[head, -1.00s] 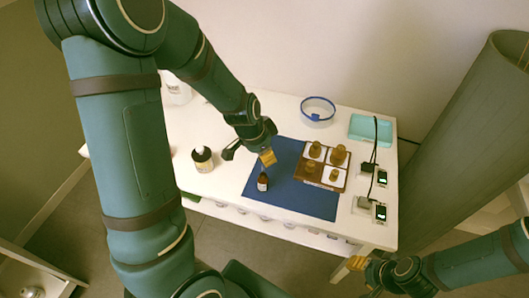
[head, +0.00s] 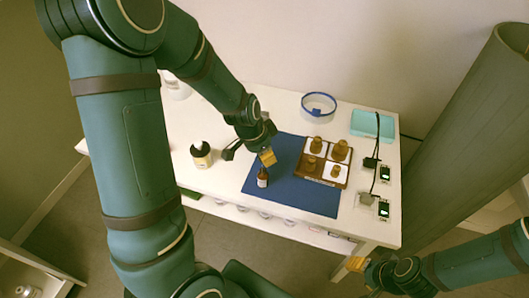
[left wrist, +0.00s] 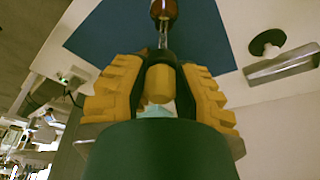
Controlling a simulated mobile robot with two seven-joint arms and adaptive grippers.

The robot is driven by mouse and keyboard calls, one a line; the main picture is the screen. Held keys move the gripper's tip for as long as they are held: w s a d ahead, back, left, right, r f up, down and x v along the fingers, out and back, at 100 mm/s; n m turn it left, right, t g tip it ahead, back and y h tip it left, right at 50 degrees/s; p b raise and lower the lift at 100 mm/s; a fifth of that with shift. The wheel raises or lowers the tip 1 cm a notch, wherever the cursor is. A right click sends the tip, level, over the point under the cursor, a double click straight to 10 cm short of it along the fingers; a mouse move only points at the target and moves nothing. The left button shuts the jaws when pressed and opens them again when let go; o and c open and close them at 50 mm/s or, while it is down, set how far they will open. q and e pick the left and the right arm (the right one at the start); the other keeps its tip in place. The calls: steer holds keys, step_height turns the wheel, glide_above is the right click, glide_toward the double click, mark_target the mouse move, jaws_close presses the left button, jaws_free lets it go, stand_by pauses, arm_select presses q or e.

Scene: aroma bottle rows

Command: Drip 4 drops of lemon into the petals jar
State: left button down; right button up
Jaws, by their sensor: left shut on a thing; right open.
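A small brown bottle with a pale label (head: 262,178) stands upright on the blue mat (head: 310,204); its brown glass also shows at the top of the left wrist view (left wrist: 163,8). My left gripper (head: 267,157) is above it, shut on a dropper (left wrist: 158,84). A thin clear tube runs from the dropper toward the bottle's mouth; I cannot tell whether its tip is inside. Which container holds petals, and whether this bottle is lemon, I cannot read. My right gripper (head: 357,264) is open and empty, low at the right, off the table's front edge.
A wooden tray (head: 313,176) with several amber bottles on white and brown squares stands right of the bottle. A blue-rimmed bowl (head: 318,108), teal tray (head: 372,125) and cabled devices (head: 384,175) lie farther back and right.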

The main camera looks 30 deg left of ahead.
arm_select(q)
steer(key=shift+f+b, duration=2.35)
steer(key=shift+f, duration=0.25)
steer(key=c, duration=1.3)
jaws_free()
steer(key=shift+r, duration=0.1)
step_height(320, 180, up, 9)
steer(key=p, duration=0.7)
steer(key=shift+f, duration=0.2)
steer(key=shift+f, duration=0.1)
